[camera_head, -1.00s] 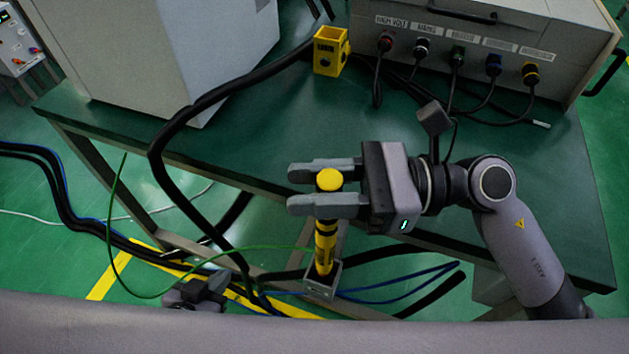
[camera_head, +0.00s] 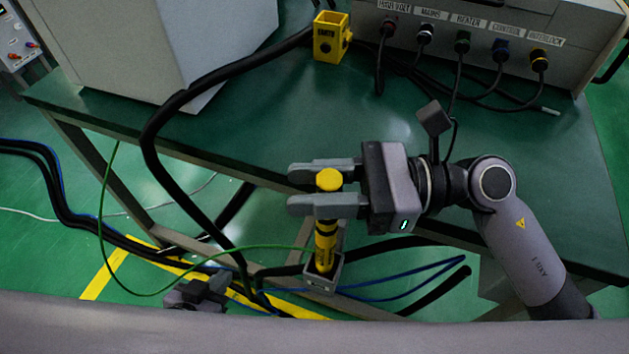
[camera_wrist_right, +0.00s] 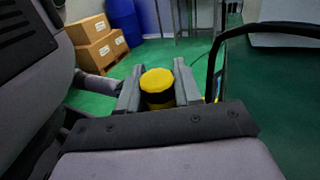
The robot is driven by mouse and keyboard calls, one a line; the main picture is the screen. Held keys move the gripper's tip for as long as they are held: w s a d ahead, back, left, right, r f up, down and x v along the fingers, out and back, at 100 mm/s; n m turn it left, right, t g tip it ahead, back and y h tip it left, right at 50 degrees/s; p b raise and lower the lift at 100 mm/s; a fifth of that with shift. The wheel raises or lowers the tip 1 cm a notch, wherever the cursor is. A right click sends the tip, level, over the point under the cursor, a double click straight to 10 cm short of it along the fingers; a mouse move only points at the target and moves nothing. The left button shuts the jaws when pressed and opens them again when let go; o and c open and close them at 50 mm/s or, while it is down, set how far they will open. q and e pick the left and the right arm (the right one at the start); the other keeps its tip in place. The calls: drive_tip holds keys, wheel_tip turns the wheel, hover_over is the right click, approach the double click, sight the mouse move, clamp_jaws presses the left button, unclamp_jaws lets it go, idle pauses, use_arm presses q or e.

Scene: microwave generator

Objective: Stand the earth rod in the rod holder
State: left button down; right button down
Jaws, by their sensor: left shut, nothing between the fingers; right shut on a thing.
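The earth rod (camera_head: 326,240) is yellow with black bands and a round yellow top. My right gripper (camera_head: 326,190) is shut on it just below the top and holds it roughly upright in front of the bench. The yellow top (camera_wrist_right: 157,82) also shows between the fingers in the right wrist view. The rod's lower end meets a grey square socket, apparently the rod holder (camera_head: 321,285), low at the bench's front. It looks inside the socket's mouth, but how deep is hidden. My left gripper (camera_head: 197,292) is dark, low at the left, partly hidden, shut and empty.
A green cable (camera_head: 195,262) loops left from near the rod. A thick black cable (camera_head: 152,125) hangs over the bench (camera_head: 270,130). A yellow box (camera_head: 331,38) and a grey unit with plugs (camera_head: 470,55) stand at the back. Cables lie on the floor below.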

drive_tip(key=shift+f+b, duration=0.45)
drive_tip(key=shift+b, duration=0.15)
drive_tip(key=c, duration=0.7)
unclamp_jaws()
drive_tip(key=d+b, duration=0.1)
drive_tip(key=d, duration=0.6)
drive_tip(key=shift+w, duration=0.3)
drive_tip(key=shift+s, duration=0.1)
